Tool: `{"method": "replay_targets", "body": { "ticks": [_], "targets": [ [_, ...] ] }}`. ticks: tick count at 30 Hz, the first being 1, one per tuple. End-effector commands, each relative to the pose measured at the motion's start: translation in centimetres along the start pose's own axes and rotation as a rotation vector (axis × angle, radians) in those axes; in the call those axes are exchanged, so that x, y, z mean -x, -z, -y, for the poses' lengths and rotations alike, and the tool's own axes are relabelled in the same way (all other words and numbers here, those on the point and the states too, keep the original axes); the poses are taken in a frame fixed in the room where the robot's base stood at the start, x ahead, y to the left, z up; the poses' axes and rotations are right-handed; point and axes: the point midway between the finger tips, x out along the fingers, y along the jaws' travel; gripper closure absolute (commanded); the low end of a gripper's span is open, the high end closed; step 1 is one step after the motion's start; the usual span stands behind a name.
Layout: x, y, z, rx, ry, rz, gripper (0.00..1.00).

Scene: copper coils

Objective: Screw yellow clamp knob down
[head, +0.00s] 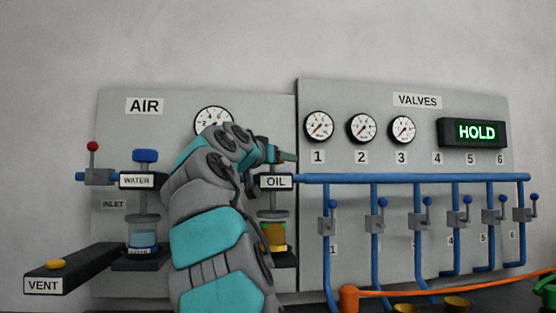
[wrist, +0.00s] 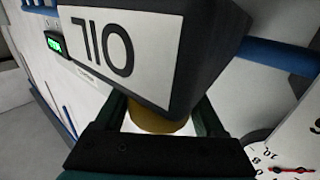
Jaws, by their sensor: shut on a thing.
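The yellow clamp knob (wrist: 158,122) shows in the wrist view as a dull yellow-brown round piece beside the dark OIL block (wrist: 195,40). The fingers of my gripper (wrist: 160,118) stand on either side of the knob and are shut on it. The dark palm bar covers its near part. In the head view my gripper (head: 285,157) is just above the OIL block (head: 276,181), and I cannot make out the knob there. An oil bowl with yellow liquid (head: 273,237) hangs below the block, partly behind my arm.
At left are the WATER unit with a blue knob (head: 146,156), a red-tipped lever (head: 93,147) and the VENT bar (head: 85,265). A gauge (head: 212,121) sits behind my arm. At right are blue pipes (head: 420,178), several valves and a HOLD display (head: 476,132).

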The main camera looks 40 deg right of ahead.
Motion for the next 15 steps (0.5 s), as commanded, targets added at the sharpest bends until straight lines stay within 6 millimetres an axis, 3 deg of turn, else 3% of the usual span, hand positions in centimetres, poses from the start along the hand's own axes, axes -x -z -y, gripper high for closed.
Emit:
{"method": "replay_targets", "body": {
  "ticks": [15],
  "targets": [
    [0.0, -0.06, -0.11, 0.001, -0.083, 0.001, 0.84]
  ]
}}
